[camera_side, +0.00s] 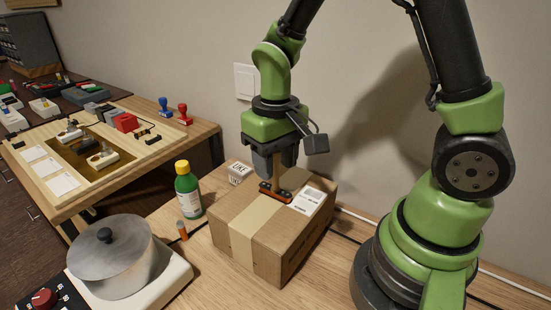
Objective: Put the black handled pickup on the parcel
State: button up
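My gripper (276,170) points down over the cardboard parcel (248,240), its grey fingers on either side of a slim brown handle. The handle belongs to a small tool with a flat black and orange base (276,192). The fingers look shut on the handle. The base is at the parcel's top, near the tape and the white label; whether it touches cannot be told. The handle looks brown rather than black here, and its upper end is hidden between the fingers. Small black-topped pieces (146,134) lie in the wooden tray at left; their shape is unclear.
A green bottle with a yellow cap (188,191) and a small white box (238,173) stand left of the parcel. A lidded pot (112,262) sits on a hotplate at front left. Blue (164,106) and red (184,115) stamps stand on the left bench.

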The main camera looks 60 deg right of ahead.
notch_tip(320, 180, up, 12)
jog(key=shift+r, duration=0.1)
jog(key=s+a+r+m+t+y, duration=0.1)
jog(key=s+r+t+y, duration=0.1)
jog(key=s+t, duration=0.5)
jog(key=shift+s+a+r, duration=0.25)
jog(key=shift+s+r, duration=0.6)
jog(key=shift+s, duration=1.05)
